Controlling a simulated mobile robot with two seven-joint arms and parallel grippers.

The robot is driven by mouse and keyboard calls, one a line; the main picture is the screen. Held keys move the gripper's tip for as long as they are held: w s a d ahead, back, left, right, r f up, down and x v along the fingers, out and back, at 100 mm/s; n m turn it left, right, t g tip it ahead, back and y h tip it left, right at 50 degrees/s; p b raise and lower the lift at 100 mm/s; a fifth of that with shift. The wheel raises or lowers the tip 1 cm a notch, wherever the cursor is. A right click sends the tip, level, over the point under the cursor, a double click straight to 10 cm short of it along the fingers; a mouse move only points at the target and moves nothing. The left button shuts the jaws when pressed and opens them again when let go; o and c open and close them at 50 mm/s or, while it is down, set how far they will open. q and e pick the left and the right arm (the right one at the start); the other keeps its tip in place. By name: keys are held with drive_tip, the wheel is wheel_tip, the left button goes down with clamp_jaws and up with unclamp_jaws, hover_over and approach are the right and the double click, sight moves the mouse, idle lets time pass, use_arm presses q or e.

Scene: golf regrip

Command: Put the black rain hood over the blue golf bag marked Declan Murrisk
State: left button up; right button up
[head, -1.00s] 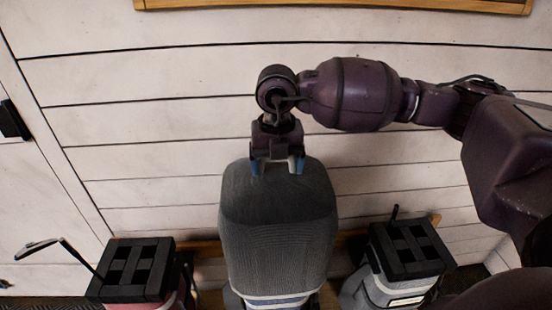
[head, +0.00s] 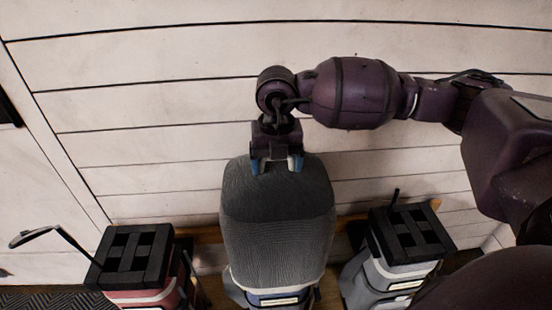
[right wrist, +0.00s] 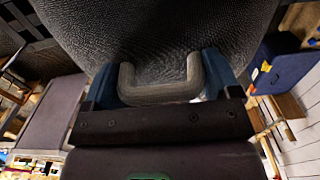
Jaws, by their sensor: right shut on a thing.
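The black rain hood (head: 278,220) stands upright over the middle golf bag. My right gripper (head: 277,165) is at its top; in the right wrist view its blue fingers are shut on the hood's grey U-shaped handle (right wrist: 160,88). Below the hood's lower edge shows a strip of the bag (head: 255,297), white and blue with a pale label (head: 278,301). The label's name is too small to read. The hood hides the bag's top, and I cannot tell how firmly it sits. My left gripper is not in view.
A red bag (head: 140,299) with a black divided top and a club leaning out stands at left. A grey bag (head: 385,283) with a black top stands at right. A wooden rail (head: 205,235) and a white plank wall (head: 150,95) are behind them.

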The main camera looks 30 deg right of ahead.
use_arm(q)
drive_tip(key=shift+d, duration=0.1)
use_arm(e)
drive_tip(key=shift+f, duration=0.4)
idle(0.5)
drive_tip(key=o, duration=1.2)
drive_tip(key=shift+c, duration=0.4)
drive_tip(key=shift+r, duration=0.1)
drive_tip(key=shift+r+p, duration=1.3)
drive_tip(key=shift+r, duration=1.1)
drive_tip(key=shift+r+p, duration=1.4)
drive_tip(key=shift+r, duration=1.15)
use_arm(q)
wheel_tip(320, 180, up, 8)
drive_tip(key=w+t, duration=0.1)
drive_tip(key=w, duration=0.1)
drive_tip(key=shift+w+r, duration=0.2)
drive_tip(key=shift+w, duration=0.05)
